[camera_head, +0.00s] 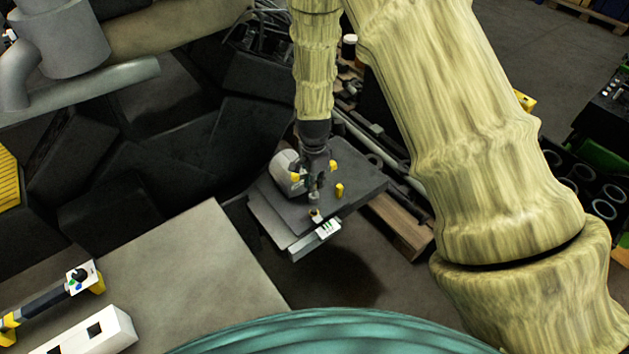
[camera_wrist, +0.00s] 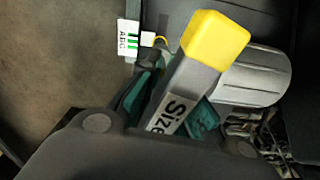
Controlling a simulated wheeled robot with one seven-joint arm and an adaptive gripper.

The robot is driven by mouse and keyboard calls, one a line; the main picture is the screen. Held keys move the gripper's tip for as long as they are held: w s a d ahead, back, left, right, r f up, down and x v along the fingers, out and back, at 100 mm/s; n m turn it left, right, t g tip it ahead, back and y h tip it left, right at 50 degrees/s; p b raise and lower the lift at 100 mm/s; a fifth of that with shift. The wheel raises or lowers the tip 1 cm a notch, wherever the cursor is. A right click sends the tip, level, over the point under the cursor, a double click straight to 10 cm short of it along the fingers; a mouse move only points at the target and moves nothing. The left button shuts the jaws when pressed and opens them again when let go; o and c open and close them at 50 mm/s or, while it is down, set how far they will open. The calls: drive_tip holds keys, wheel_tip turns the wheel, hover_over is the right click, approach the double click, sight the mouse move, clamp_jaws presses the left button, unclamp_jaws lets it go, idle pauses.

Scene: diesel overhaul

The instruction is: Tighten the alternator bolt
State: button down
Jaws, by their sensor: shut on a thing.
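My gripper (camera_head: 315,188) is over a dark platform (camera_head: 355,180) in the head view. In the wrist view its teal fingers (camera_wrist: 172,108) are shut on a grey bar-shaped tool (camera_wrist: 188,82) with a yellow end and the partly hidden print "Size". The tool's far part is hidden. A silver cylindrical part (camera_head: 284,168), perhaps the alternator, lies beside the gripper; it also shows behind the tool in the wrist view (camera_wrist: 262,75).
A white card with green bars (camera_head: 328,229) is at the platform's front edge. A grey bench top (camera_head: 200,265) at lower left bears another yellow-ended tool (camera_head: 45,301) and a white block with square holes (camera_head: 98,338). Large dark engine shapes (camera_head: 140,175) stand at left.

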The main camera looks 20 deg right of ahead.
sight(314, 195)
drive_tip(key=n, duration=0.4)
drive_tip(key=shift+f, duration=0.25)
drive_tip(key=n, duration=0.2)
drive_tip(key=n+p, duration=0.1)
drive_tip(key=shift+f+n, duration=0.25)
drive_tip(key=shift+n, duration=0.15)
wheel_tip(314, 195, down, 2)
drive_tip(key=shift+f+b, duration=0.1)
drive_tip(key=shift+b, duration=0.45)
drive_tip(key=shift+f, duration=0.55)
drive_tip(key=shift+f, duration=0.15)
